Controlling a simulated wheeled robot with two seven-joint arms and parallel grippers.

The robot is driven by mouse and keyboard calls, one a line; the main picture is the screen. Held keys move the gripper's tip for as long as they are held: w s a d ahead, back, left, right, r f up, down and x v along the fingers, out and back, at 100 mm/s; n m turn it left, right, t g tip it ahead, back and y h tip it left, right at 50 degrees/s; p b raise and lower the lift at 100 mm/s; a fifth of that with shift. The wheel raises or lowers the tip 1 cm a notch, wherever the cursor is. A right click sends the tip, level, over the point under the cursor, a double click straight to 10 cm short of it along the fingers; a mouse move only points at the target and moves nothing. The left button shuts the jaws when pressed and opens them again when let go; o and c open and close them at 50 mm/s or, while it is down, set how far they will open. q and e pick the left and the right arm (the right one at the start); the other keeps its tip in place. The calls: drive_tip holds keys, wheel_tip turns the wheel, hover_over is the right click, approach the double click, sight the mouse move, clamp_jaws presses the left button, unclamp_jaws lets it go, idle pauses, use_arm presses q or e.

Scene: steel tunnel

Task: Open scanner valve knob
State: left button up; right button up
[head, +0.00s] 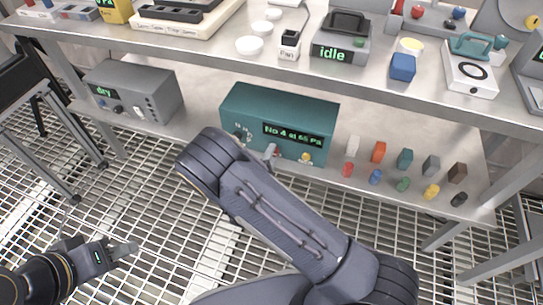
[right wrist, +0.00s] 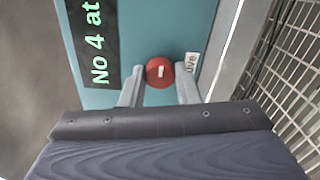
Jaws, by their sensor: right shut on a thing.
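The scanner is a teal box (head: 262,108) on the lower shelf; its green display reads "No 4 at 65 Pa". In the right wrist view, its teal front panel (right wrist: 135,25) carries a round red valve knob (right wrist: 160,71) with a short white mark, beside a partly hidden label (right wrist: 191,63). My right gripper (right wrist: 160,82) has a finger on each side of the knob and is shut on it. In the head view, my right arm hides part of the scanner's front. My left gripper (head: 124,249) is low at the left, over the grating, away from the scanner.
A grey box reading "dry" (head: 133,90) stands left of the scanner. Several small coloured pieces stand to its right, including an orange one (head: 379,152). The upper shelf holds a device reading "idle" (head: 340,50) and white dishes (head: 250,46). The grating floor (head: 160,200) is open at left.

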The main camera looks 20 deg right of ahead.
drive_tip(key=o, duration=1)
drive_tip(key=shift+c, duration=0.2)
drive_tip(key=p+v, duration=0.1)
drive_tip(key=v, duration=0.6)
drive_tip(key=shift+s+a, duration=0.25)
drive_tip(key=shift+s, duration=0.1)
